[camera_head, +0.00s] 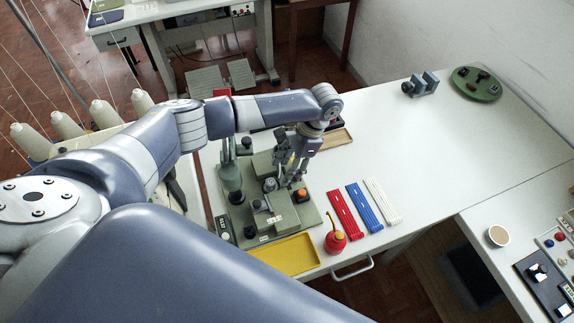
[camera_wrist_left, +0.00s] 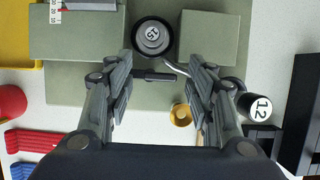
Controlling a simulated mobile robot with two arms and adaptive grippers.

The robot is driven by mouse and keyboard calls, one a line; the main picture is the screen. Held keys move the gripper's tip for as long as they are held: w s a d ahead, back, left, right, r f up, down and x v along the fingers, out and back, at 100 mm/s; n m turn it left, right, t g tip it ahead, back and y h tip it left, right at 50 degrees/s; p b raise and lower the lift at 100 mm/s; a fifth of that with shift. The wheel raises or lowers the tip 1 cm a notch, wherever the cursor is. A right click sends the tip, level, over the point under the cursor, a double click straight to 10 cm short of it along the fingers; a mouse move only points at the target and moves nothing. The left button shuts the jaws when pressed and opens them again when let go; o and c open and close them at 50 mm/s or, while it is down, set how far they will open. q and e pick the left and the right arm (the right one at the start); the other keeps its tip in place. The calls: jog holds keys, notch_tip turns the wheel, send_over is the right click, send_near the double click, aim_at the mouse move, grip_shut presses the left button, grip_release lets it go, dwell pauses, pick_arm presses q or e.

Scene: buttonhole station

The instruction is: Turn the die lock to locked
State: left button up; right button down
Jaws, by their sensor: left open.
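The olive-green buttonhole machine (camera_head: 268,228) stands on the white table, its base plate carrying blocks, knobs and an orange button (camera_head: 301,194). My left gripper (camera_head: 284,160) hangs over its far right side, open and empty. In the left wrist view my left gripper (camera_wrist_left: 160,68) has its fingers spread. A thin black bar (camera_wrist_left: 156,76) on a rod shows between them, with a round dark knob (camera_wrist_left: 152,36) just beyond. My right gripper is out of view.
A yellow tray (camera_head: 285,255), a red oil can (camera_head: 334,240) and red, blue and white strips (camera_head: 364,208) lie close to the machine. A black cylinder marked 12 (camera_wrist_left: 258,106) stands beside the right finger.

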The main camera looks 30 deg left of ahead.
pick_arm(q)
jog(key=shift+c, duration=1.3)
jog(key=c, duration=0.8)
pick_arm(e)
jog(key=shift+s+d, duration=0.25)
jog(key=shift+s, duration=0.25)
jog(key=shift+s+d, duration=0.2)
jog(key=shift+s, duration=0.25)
